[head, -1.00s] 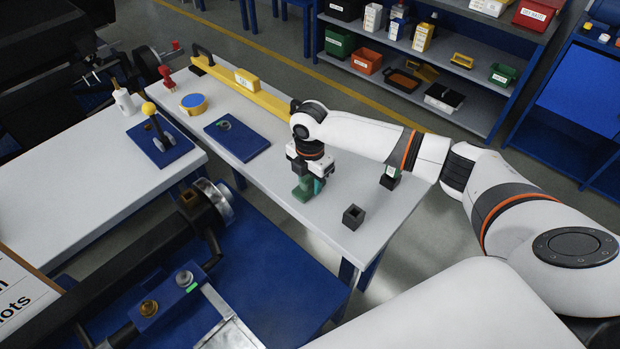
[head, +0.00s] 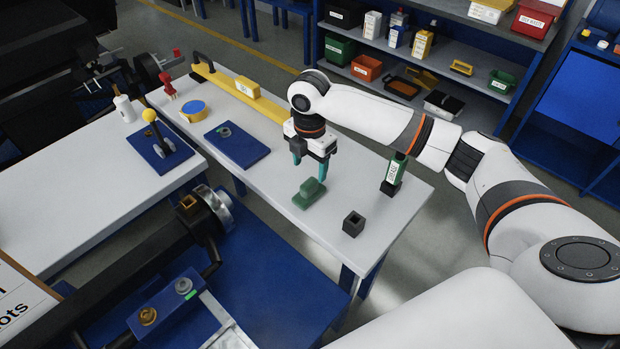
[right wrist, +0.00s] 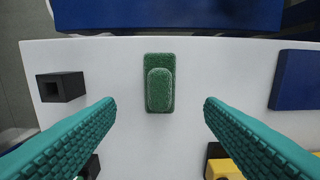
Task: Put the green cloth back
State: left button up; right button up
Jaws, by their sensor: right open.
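The green cloth (head: 309,194) lies on the white table, a folded pad with a raised ridge on top. In the right wrist view the cloth (right wrist: 160,83) lies between and beyond the two teal fingers, touching neither. My right gripper (head: 310,172) is open and empty above the table, just behind and above the cloth. In the right wrist view its fingers (right wrist: 160,118) are wide apart. My left gripper is not in view.
A black square holder (head: 353,223) stands near the table's front edge. A green labelled bottle (head: 396,170) stands in another black holder to the right. A blue mat (head: 238,146) and a yellow level (head: 240,92) lie farther left and back.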

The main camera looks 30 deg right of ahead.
aim_at(310, 182)
jog(key=shift+r, duration=1.9)
